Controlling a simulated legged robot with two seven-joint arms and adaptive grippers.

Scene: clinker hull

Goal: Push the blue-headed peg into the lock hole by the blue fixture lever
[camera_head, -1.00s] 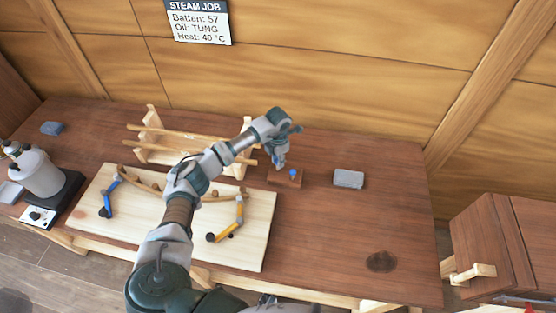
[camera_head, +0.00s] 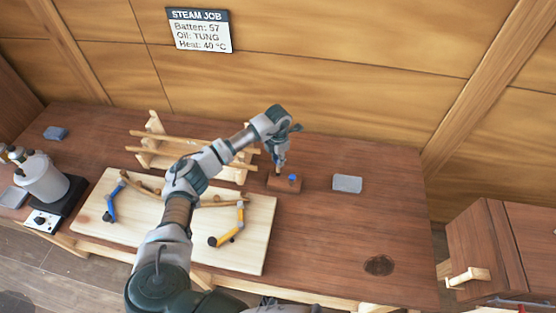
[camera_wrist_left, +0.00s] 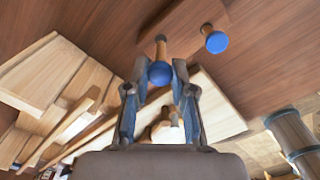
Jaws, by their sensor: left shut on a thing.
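My left gripper (camera_head: 279,162) is above the small brown block (camera_head: 285,184) at the back of the bench. It is shut on a blue-headed peg (camera_wrist_left: 160,72), whose pale shaft points to the block in the left wrist view. Whether the shaft tip is clear of the block I cannot tell. A second blue-headed peg (camera_head: 292,177) stands in the block beside it; it also shows in the left wrist view (camera_wrist_left: 216,40). The blue fixture lever (camera_head: 112,203) is at the left of the pale board (camera_head: 250,245). Its lock hole is too small to make out. My right gripper is not visible.
A yellow lever (camera_head: 232,228) is at the board's right. A wooden rack (camera_head: 155,135) with battens stands behind the board. A grey block (camera_head: 347,184) lies right of the peg block. A steamer pot (camera_head: 42,180) stands at the left. The bench's right side is mostly clear.

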